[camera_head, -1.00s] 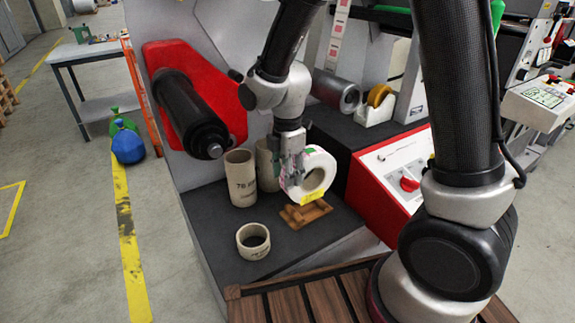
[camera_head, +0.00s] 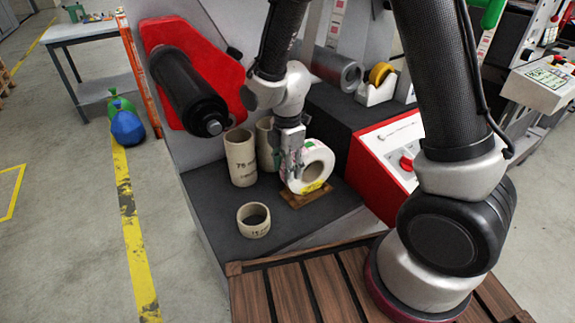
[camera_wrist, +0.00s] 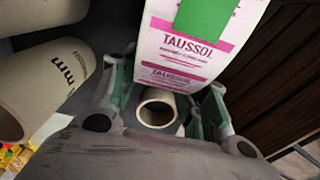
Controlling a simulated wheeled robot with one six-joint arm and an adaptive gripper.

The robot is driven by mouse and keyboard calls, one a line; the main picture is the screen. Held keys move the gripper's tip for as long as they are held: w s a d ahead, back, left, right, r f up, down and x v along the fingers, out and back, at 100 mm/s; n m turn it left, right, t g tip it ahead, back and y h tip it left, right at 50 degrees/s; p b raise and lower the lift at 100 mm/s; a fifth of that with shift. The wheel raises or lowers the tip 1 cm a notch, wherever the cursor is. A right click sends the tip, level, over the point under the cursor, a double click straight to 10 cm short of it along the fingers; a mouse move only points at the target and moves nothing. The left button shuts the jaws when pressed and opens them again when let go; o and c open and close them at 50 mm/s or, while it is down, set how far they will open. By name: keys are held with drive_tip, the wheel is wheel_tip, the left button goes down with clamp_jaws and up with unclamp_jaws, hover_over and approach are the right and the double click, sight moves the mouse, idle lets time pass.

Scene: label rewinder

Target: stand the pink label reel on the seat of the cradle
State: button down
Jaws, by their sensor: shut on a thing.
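The pink label reel (camera_head: 321,160) is a white roll standing upright with its hole facing sideways and a yellow patch low on its face. In the wrist view its outer labels (camera_wrist: 190,48) show pink TAUSSOL print and a green patch. My gripper (camera_head: 293,165) is shut on the reel at its left side; its fingers also show in the wrist view (camera_wrist: 163,100). The brown wooden cradle (camera_head: 298,201) lies directly under the reel on the dark deck. The reel's lower edge meets the cradle in the picture and hides most of its seat; I cannot tell whether it bears on it.
A tall cardboard core (camera_head: 240,160) and another core (camera_head: 265,145) stand left of my gripper. A short core ring (camera_head: 253,221) stands in front. A red control box (camera_head: 378,165) is close on the right. The dark deck (camera_head: 215,205) has bare room at left.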

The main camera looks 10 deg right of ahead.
drive_tip(key=c, duration=0.7)
unclamp_jaws()
drive_tip(key=shift+r, duration=0.1)
wheel_tip(320, 180, up, 11)
drive_tip(key=s+d+r+m+t, duration=0.1)
drive_tip(key=s+d+r+m, duration=0.4)
drive_tip(key=d+m, duration=0.2)
drive_tip(key=s+d+r+m+t, duration=0.2)
drive_tip(key=s+d+r+m, duration=0.3)
drive_tip(key=s+d+m, duration=0.1)
drive_tip(key=s+d+r+m+t, duration=0.1)
drive_tip(key=s+d+r+m, duration=0.4)
drive_tip(key=d+m, duration=0.3)
drive_tip(key=shift+s+d+m, duration=0.25)
drive_tip(key=shift+s+m, duration=0.05)
drive_tip(key=shift+s, duration=0.15)
